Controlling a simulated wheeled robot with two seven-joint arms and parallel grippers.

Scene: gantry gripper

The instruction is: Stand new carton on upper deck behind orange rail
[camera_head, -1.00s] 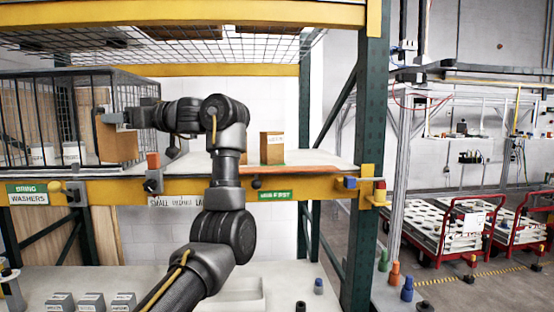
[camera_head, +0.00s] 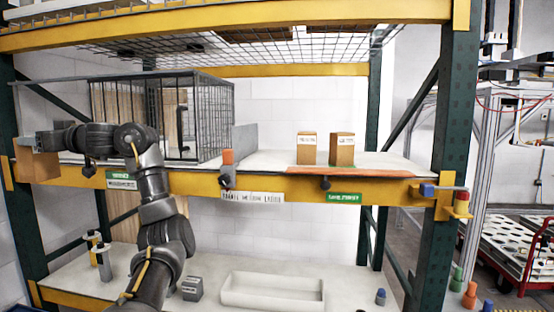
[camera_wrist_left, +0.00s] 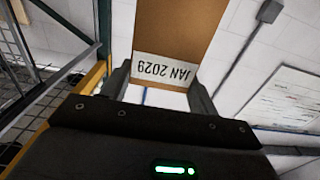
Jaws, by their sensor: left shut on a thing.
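My left gripper (camera_head: 34,146) is at the far left of the head view, shut on a brown carton (camera_head: 38,168) in front of the left end of the upper deck (camera_head: 275,160). In the left wrist view the carton (camera_wrist_left: 178,28) sits between the fingers (camera_wrist_left: 160,92), with a white label reading "JAN 2029" upside down. Two other brown cartons, a left one (camera_head: 306,148) and a right one (camera_head: 342,150), stand upright on the deck's right part. A low orange rail (camera_head: 375,171) runs along the front edge there. My right gripper is not in view.
A wire cage (camera_head: 215,115) stands on the deck's left part, with a grey upright panel (camera_head: 243,140) beside it. An orange-topped post (camera_head: 227,165) is at the front beam (camera_head: 290,187). Wire mesh (camera_head: 290,45) hangs above. Deck right of the cartons is clear.

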